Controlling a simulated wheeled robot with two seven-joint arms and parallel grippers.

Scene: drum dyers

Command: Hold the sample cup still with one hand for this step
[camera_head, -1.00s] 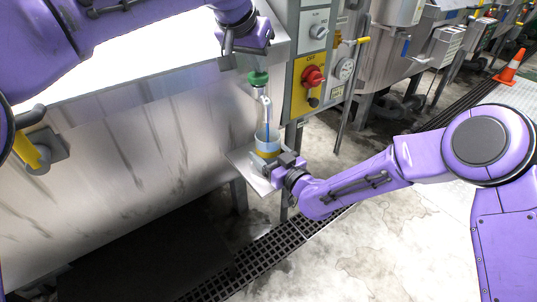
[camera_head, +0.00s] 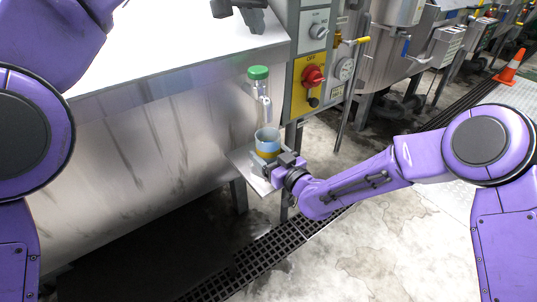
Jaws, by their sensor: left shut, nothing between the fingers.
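The sample cup (camera_head: 267,136) stands upright on a small metal shelf (camera_head: 241,157); it looks pale blue above with a yellow band low down. Above it is a clear glass sampling tube (camera_head: 263,104) with a green cap (camera_head: 258,73). My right gripper (camera_head: 276,163) is at the lower right side of the cup, close against it; its fingertips are partly hidden, so its grip is unclear. My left gripper (camera_head: 240,8) is at the top edge of the view, shut and empty, above and apart from the green cap.
A large steel vat (camera_head: 150,150) fills the left side. A control panel (camera_head: 312,75) with a red switch (camera_head: 313,75) on yellow stands right of the tube. A floor grate (camera_head: 270,250) runs below. An orange cone (camera_head: 510,65) stands far right; the floor there is open.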

